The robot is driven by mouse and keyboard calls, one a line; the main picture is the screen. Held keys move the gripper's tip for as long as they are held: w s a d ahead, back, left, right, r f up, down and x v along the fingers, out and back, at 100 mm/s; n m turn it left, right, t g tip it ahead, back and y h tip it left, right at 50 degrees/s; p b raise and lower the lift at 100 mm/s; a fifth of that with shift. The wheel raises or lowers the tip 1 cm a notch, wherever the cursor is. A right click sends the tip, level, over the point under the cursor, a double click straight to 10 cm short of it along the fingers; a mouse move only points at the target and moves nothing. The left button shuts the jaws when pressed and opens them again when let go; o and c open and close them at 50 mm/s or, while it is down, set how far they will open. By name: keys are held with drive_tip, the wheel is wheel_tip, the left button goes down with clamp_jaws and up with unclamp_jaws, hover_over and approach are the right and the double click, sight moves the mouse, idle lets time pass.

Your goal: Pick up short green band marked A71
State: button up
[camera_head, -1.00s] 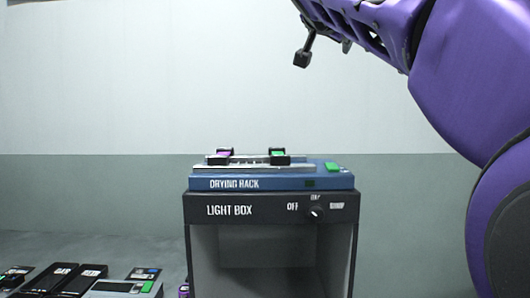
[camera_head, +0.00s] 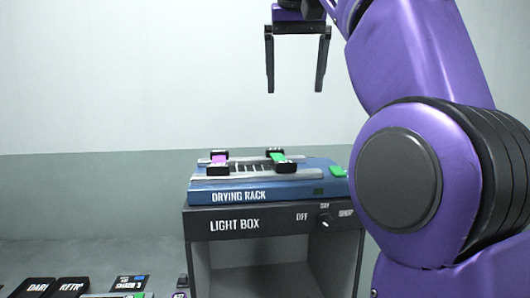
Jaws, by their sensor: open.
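A green band (camera_head: 281,159) with black ends lies across the rails of the drying rack (camera_head: 230,189), right of its middle. A second, magenta band (camera_head: 218,161) with black ends lies to its left on the same rack. Another green piece (camera_head: 338,171) lies at the rack's right end. Markings on these are too small to read, so I cannot tell which is A71. My gripper (camera_head: 296,90) is open and empty, its fingers pointing down, above the rack and apart from the bands.
The rack sits on a black light box (camera_head: 270,221) with a knob (camera_head: 325,221) and an open front. Dark boxes (camera_head: 38,288), one labelled RETRO (camera_head: 72,287), and a small labelled card (camera_head: 131,282) are at lower left. The space above the rack is clear.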

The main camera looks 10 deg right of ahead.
drive_tip(key=s+n+y, duration=0.1)
drive_tip(key=s, duration=0.1)
drive_tip(key=g, duration=0.1)
approach(286, 162)
wheel_tip(286, 162, down, 3)
drive_tip(key=shift+n, duration=0.3)
drive_tip(key=shift+w+x, duration=0.2)
drive_tip(key=shift+x, duration=1.25)
drive_tip(key=shift+w+x, duration=0.2)
drive_tip(key=shift+x, duration=1.25)
drive_tip(key=shift+r, duration=0.2)
clamp_jaws()
